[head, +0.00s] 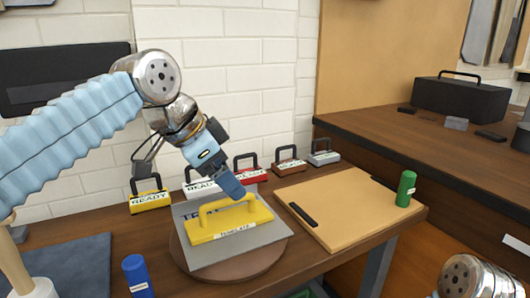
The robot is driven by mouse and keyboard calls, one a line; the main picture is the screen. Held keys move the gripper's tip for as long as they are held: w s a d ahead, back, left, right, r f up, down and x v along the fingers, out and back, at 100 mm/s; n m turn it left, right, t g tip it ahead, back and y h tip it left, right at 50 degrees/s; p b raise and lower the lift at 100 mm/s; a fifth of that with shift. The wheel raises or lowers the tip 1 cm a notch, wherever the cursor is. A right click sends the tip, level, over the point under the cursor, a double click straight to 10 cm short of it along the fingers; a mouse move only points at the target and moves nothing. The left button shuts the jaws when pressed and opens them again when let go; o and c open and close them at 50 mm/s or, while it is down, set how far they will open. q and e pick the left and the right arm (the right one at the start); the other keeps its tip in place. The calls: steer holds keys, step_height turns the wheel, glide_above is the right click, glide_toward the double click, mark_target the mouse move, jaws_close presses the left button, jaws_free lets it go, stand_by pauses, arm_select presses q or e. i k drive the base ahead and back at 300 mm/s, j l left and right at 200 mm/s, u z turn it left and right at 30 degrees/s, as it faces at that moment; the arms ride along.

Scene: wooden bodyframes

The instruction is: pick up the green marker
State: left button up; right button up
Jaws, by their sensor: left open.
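The green marker (406,188) is a short green cylinder with a pale label. It stands upright at the right end of the light wooden board (340,215). My left gripper (230,185) is open, just above the handle of the yellow template block (232,222), well to the left of the marker. I cannot tell whether its fingers touch the handle. A metal joint of my right arm (470,278) shows at the bottom right; the right gripper itself is out of view.
The yellow block rests on a grey plate (210,262) on a round brown base. A blue marker (137,275) stands at the front left. Several small labelled boxes with handles line the wall. Dark strips lie on the board, whose middle is clear. A black case (460,98) sits on the bench behind.

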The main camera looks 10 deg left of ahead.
mark_target(406, 188)
steer(key=k, duration=0.95)
